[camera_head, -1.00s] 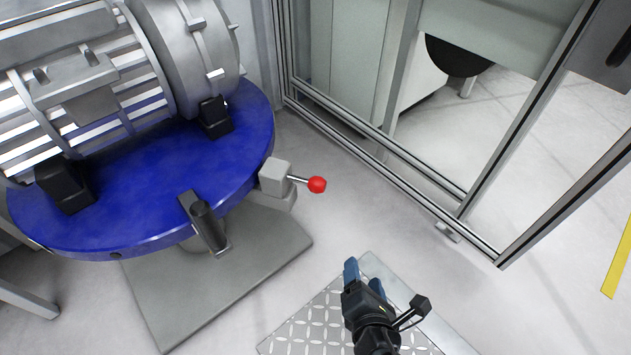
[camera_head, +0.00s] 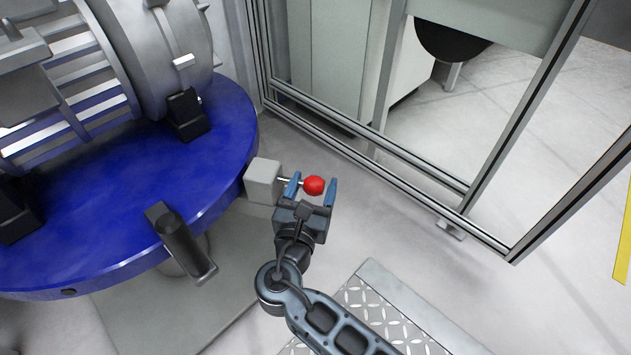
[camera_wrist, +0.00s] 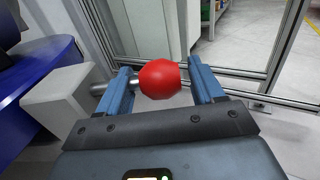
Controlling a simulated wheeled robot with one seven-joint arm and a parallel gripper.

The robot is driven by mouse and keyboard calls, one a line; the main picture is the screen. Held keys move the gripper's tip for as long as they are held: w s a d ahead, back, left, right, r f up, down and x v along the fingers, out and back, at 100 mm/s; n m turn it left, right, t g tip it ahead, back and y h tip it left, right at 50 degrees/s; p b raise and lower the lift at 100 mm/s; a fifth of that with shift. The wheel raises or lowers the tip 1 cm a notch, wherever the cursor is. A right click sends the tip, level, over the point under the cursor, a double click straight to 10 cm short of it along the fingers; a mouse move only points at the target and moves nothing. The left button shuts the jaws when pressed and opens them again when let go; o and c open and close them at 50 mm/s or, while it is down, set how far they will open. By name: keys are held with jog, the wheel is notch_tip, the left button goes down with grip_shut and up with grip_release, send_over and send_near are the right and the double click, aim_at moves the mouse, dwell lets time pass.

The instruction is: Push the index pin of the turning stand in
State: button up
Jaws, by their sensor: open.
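The index pin shows as a red ball knob (camera_head: 314,186) on a short metal rod, sticking out of a grey block (camera_head: 263,181) at the edge of the blue turning stand (camera_head: 215,165). My gripper (camera_head: 312,190) is open, with its blue fingers on either side of the knob. In the wrist view the red knob (camera_wrist: 160,79) lies between the fingers, the left finger by the rod and the right finger beyond the ball. Whether either finger touches the knob, I cannot tell. A bare length of rod (camera_wrist: 100,89) shows between the block and the left finger.
A grey motor-like unit (camera_head: 110,60) sits on the blue disc, held by black clamps (camera_head: 187,115). A black handle (camera_head: 180,240) sticks out at the disc's front. A framed glass partition (camera_head: 390,150) stands close behind the knob. A tread plate (camera_head: 380,310) lies on the floor.

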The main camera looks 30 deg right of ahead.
jog(key=shift+x, duration=1.15)
grip_shut()
